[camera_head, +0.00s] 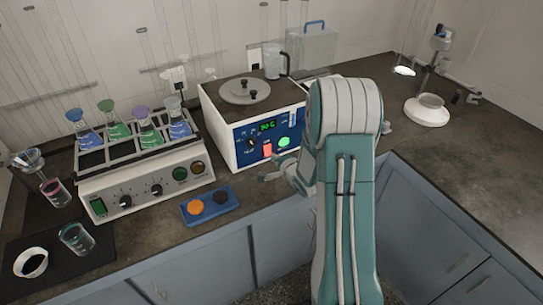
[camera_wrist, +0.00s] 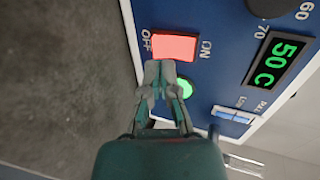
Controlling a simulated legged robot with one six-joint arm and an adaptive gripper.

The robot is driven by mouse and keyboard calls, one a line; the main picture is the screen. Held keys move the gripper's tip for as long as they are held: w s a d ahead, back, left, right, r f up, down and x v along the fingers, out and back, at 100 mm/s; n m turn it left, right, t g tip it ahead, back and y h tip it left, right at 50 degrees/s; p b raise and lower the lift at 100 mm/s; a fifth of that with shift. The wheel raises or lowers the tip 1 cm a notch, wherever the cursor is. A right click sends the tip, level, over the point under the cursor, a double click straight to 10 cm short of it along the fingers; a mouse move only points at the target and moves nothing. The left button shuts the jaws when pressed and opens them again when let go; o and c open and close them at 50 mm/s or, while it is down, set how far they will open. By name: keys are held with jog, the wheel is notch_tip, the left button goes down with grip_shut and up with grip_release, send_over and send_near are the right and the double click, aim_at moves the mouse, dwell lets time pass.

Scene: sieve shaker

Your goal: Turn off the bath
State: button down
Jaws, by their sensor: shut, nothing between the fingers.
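The bath (camera_head: 217,130) is a white box with a dark top, a round lid and a blue front panel. Its display (camera_head: 267,126) is lit green; in the wrist view the display (camera_wrist: 275,60) reads 50 C. The red rocker switch (camera_head: 267,150) also shows in the wrist view (camera_wrist: 174,46), lit, between the words OFF and ON. A green lamp (camera_head: 284,142) glows beside it, partly behind a finger in the wrist view (camera_wrist: 187,87). My gripper (camera_head: 272,177) is shut and empty, its fingertips (camera_wrist: 160,68) close to the switch's edge; I cannot tell whether they touch.
A shaker (camera_head: 150,185) with several coloured flasks stands left of the bath. A blue pad (camera_head: 210,206) with an orange and a dark button lies at the counter's front edge. Beakers stand at far left. The counter at right (camera_head: 450,150) is mostly clear.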

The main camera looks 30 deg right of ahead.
aim_at(268, 150)
jog(key=shift+x, duration=1.4)
jog(key=shift+w, duration=0.15)
jog(key=shift+f, duration=0.1)
jog(key=shift+r, duration=0.85)
jog(key=shift+a+r, duration=0.1)
